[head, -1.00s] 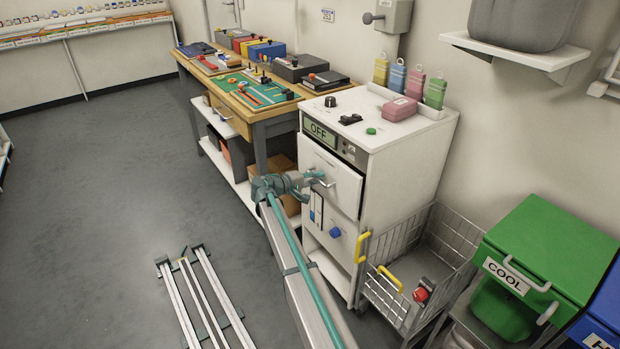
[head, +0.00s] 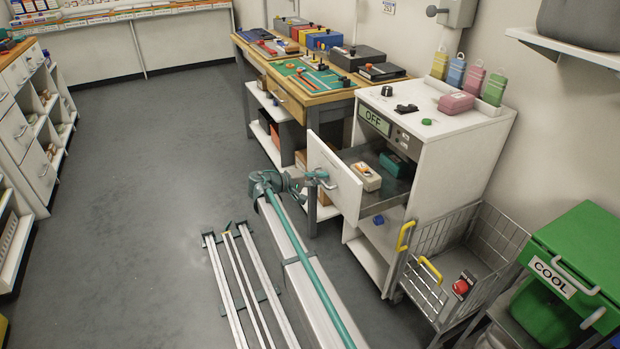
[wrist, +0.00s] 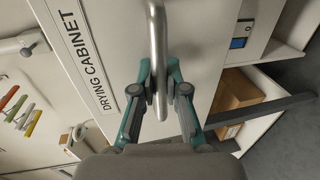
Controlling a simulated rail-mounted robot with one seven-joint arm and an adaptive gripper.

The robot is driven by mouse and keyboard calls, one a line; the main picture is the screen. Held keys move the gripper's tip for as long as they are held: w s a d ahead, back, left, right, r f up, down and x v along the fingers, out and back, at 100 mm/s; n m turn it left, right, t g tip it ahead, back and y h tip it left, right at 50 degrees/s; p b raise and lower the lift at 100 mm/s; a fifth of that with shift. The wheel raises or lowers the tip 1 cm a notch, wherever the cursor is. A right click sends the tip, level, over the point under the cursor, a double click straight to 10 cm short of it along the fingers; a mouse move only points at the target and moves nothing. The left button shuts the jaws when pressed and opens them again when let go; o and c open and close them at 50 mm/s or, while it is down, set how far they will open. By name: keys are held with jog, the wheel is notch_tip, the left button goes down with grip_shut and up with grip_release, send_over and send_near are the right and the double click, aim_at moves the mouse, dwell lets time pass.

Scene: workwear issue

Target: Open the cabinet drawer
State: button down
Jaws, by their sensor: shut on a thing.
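The white cabinet (head: 455,165) has an "OFF" display on its upper front. Its drawer (head: 334,184) is pulled well out, and a white box with an orange top (head: 366,176) and a green box (head: 394,164) lie inside it. My gripper (head: 312,178) is in front of the drawer. In the wrist view, my gripper (wrist: 162,92) is shut on the metal bar handle (wrist: 157,45), with one finger on each side. The drawer front (wrist: 120,40) there carries a "DRYING CABINET" label (wrist: 86,62).
A wire basket cart (head: 450,270) with yellow handles stands right of the cabinet. A workbench (head: 300,85) stands beyond it. Metal rails (head: 240,285) run along the floor. Open grey floor (head: 165,170) lies to the left. A green bin (head: 570,270) is at the right.

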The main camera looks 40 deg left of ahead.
jog(key=shift+s, duration=0.1)
dwell(0.3)
jog(key=c, duration=1.4)
grip_release()
jog(key=shift+c, duration=0.2)
jog(key=shift+a, duration=0.1)
jog(key=v, duration=1.2)
